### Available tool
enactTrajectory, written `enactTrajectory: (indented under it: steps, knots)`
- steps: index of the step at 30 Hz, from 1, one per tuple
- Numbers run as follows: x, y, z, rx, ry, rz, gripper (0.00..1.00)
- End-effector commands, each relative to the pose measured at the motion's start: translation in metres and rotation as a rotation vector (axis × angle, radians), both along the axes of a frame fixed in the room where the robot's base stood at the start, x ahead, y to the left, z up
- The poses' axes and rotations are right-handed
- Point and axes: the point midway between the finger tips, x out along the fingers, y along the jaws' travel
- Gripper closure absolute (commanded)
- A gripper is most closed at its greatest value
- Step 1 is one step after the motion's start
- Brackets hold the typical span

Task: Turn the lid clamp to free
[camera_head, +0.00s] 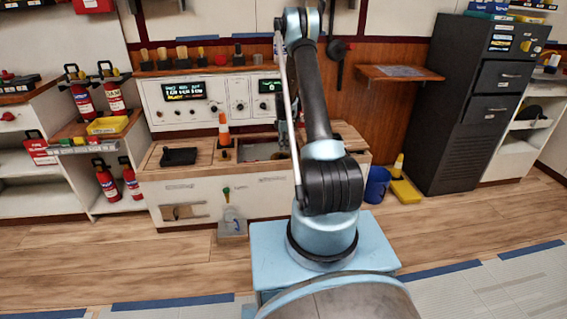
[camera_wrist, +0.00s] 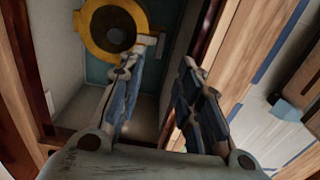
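In the wrist view, a yellow ring (camera_wrist: 88,35) with a dark round centre sits at the upper left inside a recess. A small pale tab (camera_wrist: 148,39) shows at its right side; I cannot tell whether this is the lid clamp. My gripper (camera_wrist: 162,60) is open, its two fingers apart with nothing between them. The left fingertip appears close to the tab in the picture, but I cannot tell if they touch. In the head view, my arm reaches the counter and hides most of my gripper and part of the recess (camera_head: 262,151).
The recess has a wooden rim (camera_wrist: 237,50) close to the right finger. A control panel (camera_head: 210,101) rises behind. A blue bucket (camera_head: 377,184) stands on the floor at right.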

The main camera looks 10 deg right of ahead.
Motion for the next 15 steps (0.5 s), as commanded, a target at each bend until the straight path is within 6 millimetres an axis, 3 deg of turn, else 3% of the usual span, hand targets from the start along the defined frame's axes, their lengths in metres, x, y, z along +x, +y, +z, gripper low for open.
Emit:
enactTrajectory:
  steps: [15]
  knots:
    - [0.000, 0.000, -0.082, 0.000, 0.000, 0.000, 0.68]
